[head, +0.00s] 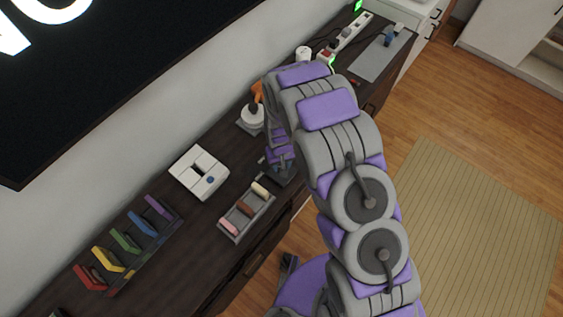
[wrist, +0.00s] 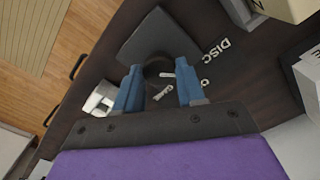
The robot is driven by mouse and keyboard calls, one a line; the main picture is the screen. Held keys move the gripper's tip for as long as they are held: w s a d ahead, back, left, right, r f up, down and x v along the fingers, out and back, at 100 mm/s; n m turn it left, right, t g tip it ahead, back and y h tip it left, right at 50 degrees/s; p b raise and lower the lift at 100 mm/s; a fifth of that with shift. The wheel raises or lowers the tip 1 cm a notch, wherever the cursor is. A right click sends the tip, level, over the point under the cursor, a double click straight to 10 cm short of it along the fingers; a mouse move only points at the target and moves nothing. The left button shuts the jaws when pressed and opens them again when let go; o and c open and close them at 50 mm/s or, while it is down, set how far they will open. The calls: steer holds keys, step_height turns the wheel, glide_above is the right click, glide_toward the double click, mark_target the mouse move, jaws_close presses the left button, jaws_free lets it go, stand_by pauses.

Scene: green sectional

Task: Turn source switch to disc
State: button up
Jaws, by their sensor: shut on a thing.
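The source switch is a dark round knob (wrist: 158,67) on a dark square plate (wrist: 150,38) in the wrist view. White lettering beside it includes the word DISC (wrist: 217,49), to the right of the knob. Another word near the fingers looks like GAME, and a third is partly hidden. A small white mark shows near the knob; which label it points at I cannot tell. My gripper (wrist: 158,80) has its blue fingers on either side of the knob and is shut on it. In the head view my gripper (head: 277,160) is over the switch, which my arm mostly hides.
On the dark cabinet top are a tray of small blocks (head: 247,212), a white slotted box (head: 199,172), a rack of coloured pieces (head: 125,245) and a white round device (head: 252,116). A power strip (head: 350,33) lies farther back.

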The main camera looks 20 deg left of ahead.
steer(key=shift+w+a+n, duration=0.1)
steer(key=shift+n, duration=0.6)
steer(key=o, duration=1.1)
steer(key=shift+c, duration=0.2)
step_height(320, 180, up, 17)
steer(key=p, duration=0.2)
steer(key=shift+r, duration=0.15)
steer(key=shift+a, duration=0.1)
